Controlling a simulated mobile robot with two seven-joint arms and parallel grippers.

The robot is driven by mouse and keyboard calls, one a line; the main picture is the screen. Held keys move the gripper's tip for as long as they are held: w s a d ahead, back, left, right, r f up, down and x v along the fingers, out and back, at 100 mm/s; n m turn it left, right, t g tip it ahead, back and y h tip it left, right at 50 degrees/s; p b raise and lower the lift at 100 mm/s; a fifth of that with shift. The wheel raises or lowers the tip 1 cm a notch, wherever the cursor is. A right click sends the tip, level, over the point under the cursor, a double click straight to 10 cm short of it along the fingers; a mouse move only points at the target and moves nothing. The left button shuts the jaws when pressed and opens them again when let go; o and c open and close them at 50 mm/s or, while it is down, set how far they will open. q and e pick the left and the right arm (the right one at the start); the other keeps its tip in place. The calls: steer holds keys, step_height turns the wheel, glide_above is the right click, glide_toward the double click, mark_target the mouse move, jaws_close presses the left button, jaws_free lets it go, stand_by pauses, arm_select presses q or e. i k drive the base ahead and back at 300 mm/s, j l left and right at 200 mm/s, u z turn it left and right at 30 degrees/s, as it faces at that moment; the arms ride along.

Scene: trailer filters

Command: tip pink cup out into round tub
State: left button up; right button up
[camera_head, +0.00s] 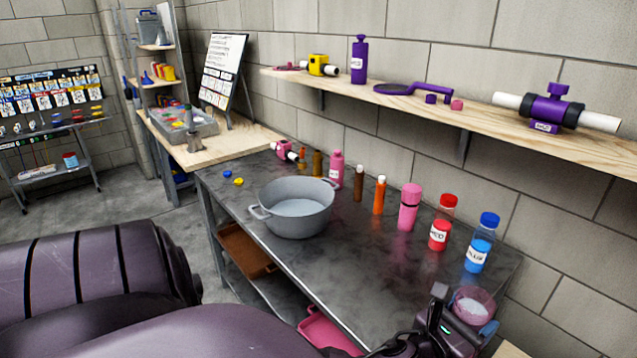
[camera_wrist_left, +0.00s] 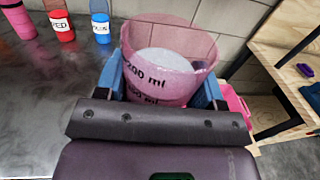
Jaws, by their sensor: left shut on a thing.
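The pink cup (camera_head: 472,304) is a see-through measuring cup near the bottom right of the head view, at the near right end of the metal table. It also shows in the left wrist view (camera_wrist_left: 165,85), with "200 ml" printed on it and white contents inside. My left gripper (camera_head: 465,322) is shut on the cup, its blue fingers on either side, and the cup looks about upright. The round tub (camera_head: 291,221) is a grey two-handled pot on the table, well away from the cup toward the far left, with a pale surface inside. My right gripper is not in view.
Along the wall side of the table (camera_head: 330,275) stand several bottles, including a pink one (camera_head: 409,208), a red one (camera_head: 439,236) and a blue one (camera_head: 477,256). A wooden shelf (camera_head: 480,125) runs above them. Bare tabletop lies between cup and tub.

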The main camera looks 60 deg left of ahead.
mark_target(293, 207)
steer(key=j+z, duration=0.3)
steer(key=k+j+z, duration=0.15)
steer(key=j, duration=0.3)
steer(key=k+j+z, duration=0.2)
steer(key=j, duration=0.25)
steer(key=k+j, duration=0.1)
steer(key=j, duration=0.3)
steer(key=k+j+z, duration=0.1)
steer(key=j, duration=0.3)
steer(key=k+j, duration=0.15)
steer(key=j, duration=0.25)
steer(key=k+j+z, duration=0.1)
steer(key=j, duration=0.3)
steer(key=k+j, duration=0.15)
steer(key=j, duration=0.25)
